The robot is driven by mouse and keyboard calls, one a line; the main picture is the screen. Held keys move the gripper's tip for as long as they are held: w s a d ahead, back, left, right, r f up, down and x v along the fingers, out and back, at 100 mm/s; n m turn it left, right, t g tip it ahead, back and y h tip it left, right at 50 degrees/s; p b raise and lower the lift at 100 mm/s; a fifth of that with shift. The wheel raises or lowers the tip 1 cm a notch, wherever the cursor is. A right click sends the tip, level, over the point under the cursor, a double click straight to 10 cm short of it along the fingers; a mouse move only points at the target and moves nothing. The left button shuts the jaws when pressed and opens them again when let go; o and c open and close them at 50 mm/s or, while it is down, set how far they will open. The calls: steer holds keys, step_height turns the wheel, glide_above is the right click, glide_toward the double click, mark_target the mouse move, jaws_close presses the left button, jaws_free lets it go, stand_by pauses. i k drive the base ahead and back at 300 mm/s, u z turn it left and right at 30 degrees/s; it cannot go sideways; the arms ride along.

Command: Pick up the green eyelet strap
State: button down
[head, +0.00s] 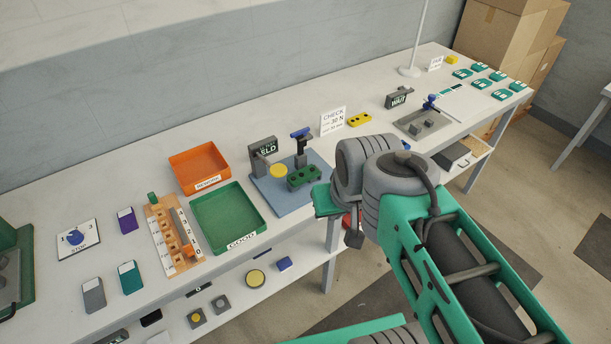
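The green eyelet strap (303,178), a dark green bar with several holes, sits on the blue-grey base plate (274,196) of the small press, in front of its blue-topped post (300,140). My gripper (353,236) is just right of and below the strap in the head view, beyond the bench's front edge. It is apart from the strap. My own wrist hides most of the gripper, so its fingers and their opening cannot be made out.
A green tray marked GOOD (228,219) and an orange tray (200,167) stand left of the press. A CHECK sign (333,120) and a second fixture (424,122) are to the right.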

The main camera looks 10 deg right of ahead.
mark_target(295, 178)
steer(key=u, duration=2.3)
steer(key=k, duration=0.9)
steer(key=z, duration=1.6)
